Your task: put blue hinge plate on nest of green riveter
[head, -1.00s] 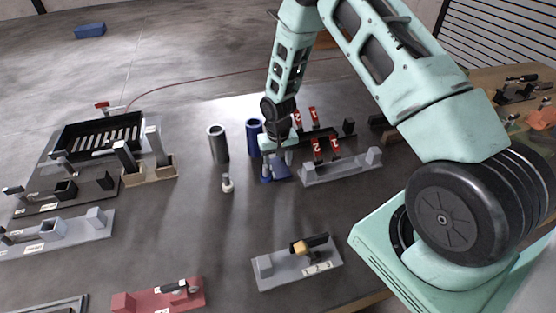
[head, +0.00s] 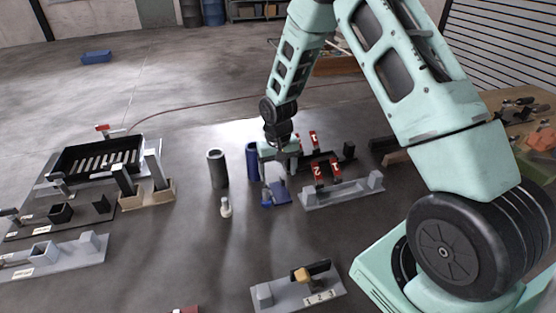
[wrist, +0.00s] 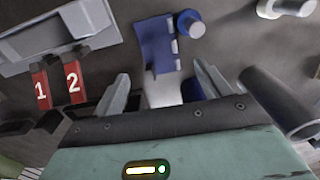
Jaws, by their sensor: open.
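The blue hinge plate (head: 281,190) lies on the dark bench near its middle, with a short round blue piece at its left side. In the wrist view the plate (wrist: 157,45) is beyond my fingertips, with pale knuckles along one edge. My gripper (head: 279,158) is above and behind the plate in the head view. In the wrist view my gripper (wrist: 162,85) is open, its two fingers apart with nothing held between them. No green riveter can be made out in either view.
A grey tube (head: 217,170) and a blue tube (head: 253,165) stand left of my gripper. A grey fixture (head: 343,193) and red numbered tags (head: 318,172) are close on the right. A small white-topped post (head: 225,207) and a numbered grey fixture (head: 290,294) are nearer the front.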

